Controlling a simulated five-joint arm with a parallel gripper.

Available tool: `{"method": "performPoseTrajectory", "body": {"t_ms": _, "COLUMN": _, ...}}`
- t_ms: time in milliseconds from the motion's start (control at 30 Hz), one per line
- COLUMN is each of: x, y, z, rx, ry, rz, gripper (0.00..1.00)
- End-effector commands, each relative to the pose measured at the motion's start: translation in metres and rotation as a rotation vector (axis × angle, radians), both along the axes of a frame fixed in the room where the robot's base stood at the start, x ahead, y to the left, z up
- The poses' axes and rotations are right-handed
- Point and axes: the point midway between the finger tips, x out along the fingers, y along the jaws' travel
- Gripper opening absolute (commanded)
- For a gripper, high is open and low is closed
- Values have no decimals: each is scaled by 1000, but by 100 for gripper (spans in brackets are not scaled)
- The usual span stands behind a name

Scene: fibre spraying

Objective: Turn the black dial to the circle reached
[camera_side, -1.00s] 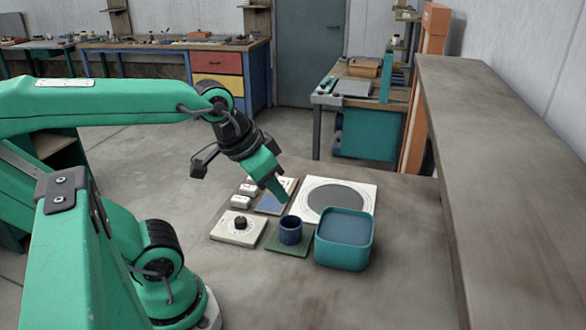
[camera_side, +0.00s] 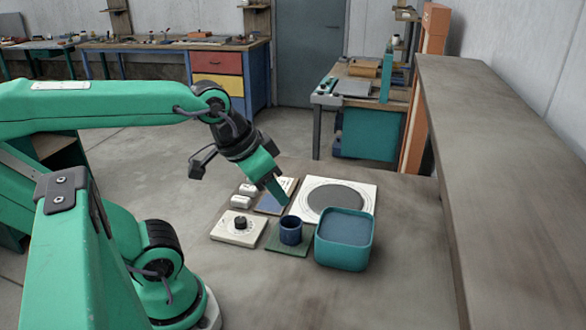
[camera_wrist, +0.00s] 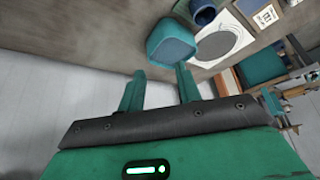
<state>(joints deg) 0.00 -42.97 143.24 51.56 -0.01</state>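The black dial (camera_side: 240,222) stands on a cream plate (camera_side: 228,234) with markings around it, at the front left of the work area in the side view. The markings are too small to read, so I cannot tell which circle the dial faces. My gripper (camera_side: 283,200) hangs above the work area, behind and to the right of the dial, apart from it. In the wrist view its two fingers (camera_wrist: 160,88) are spread with nothing between them. The dial is not visible in the wrist view.
A dark blue cup (camera_side: 290,232) stands on a green mat (camera_side: 273,245) right of the dial. A teal bin (camera_side: 343,252) is beside it. A white plate with a grey disc (camera_side: 335,198) lies behind. The front table is clear.

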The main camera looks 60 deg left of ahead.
Motion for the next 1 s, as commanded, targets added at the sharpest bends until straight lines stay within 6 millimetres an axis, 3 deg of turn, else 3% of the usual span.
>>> {"method": "performPoseTrajectory", "body": {"t_ms": 100, "x": 1, "y": 2, "z": -1, "rx": -6, "ry": 5, "rz": 20, "gripper": 52}}
{"method": "performPoseTrajectory", "body": {"t_ms": 367, "x": 13, "y": 24, "z": -12, "rx": -73, "ry": 62, "rz": 241, "gripper": 52}}
{"method": "performPoseTrajectory", "body": {"t_ms": 700, "x": 31, "y": 89, "z": -49, "rx": -246, "ry": 177, "rz": 851, "gripper": 52}}
{"method": "performPoseTrajectory", "body": {"t_ms": 1000, "x": 26, "y": 154, "z": -93, "rx": -388, "ry": 253, "rz": 1432, "gripper": 52}}
